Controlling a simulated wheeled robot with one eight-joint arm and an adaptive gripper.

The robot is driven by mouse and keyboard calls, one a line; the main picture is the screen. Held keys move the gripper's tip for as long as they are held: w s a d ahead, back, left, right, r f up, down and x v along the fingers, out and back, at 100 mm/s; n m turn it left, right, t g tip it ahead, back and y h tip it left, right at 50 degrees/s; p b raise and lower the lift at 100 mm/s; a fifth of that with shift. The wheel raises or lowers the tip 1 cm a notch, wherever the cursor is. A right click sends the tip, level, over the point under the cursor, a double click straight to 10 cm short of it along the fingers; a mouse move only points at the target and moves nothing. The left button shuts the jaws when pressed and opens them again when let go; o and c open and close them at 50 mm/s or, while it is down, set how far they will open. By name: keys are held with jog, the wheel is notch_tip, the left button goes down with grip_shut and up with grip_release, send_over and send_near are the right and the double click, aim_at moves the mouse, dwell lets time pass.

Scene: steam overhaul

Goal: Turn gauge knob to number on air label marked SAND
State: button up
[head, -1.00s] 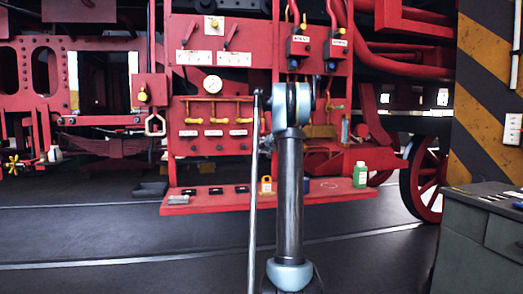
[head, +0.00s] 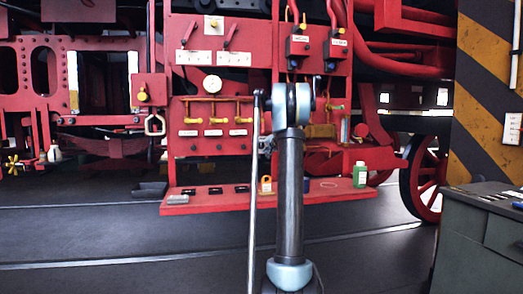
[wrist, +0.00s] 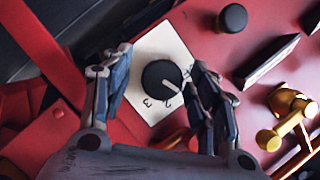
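A black round knob (wrist: 162,79) with a white pointer line sits on a white plate (wrist: 160,45) in the wrist view. Its line points to the lower right. In the head view my gripper is hidden behind my arm. White labels (head: 213,133) sit under yellow valves (head: 214,121) on the red panel; their writing is too small to read.
A round white gauge (head: 212,84) is above the valves. In the wrist view, a brass valve (wrist: 270,140) and a black round part (wrist: 233,18) stand to the right.

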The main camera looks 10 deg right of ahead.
jog(key=v, duration=1.1)
jog(key=shift+s, duration=0.4)
jog(key=shift+d+r, duration=0.1)
jog(key=s+a+f+n+g, duration=0.2)
jog(key=s+a+f, duration=0.3)
jog(key=s, duration=0.4)
jog(key=s+a+f+n+g, duration=0.1)
jog(key=s+a+f+g, duration=0.15)
jog(key=s+a, duration=0.6)
jog(key=s+a+f+n+g, duration=0.2)
jog(key=s+a+f, duration=0.25)
jog(key=s, duration=0.45)
jog(key=s+f+g+h, duration=0.1)
jog(key=s+f+g, duration=0.1)
jog(key=s+f, duration=0.5)
jog(key=s+f+n+g+h, duration=0.1)
jog(key=s+f, duration=0.6)
jog(key=s, duration=0.8)
jog(key=s+f+g+h, duration=0.3)
jog(key=s+f, duration=0.5)
jog(key=s, duration=0.3)
jog(key=shift+d+n, duration=0.3)
jog(key=shift+d, duration=0.1)
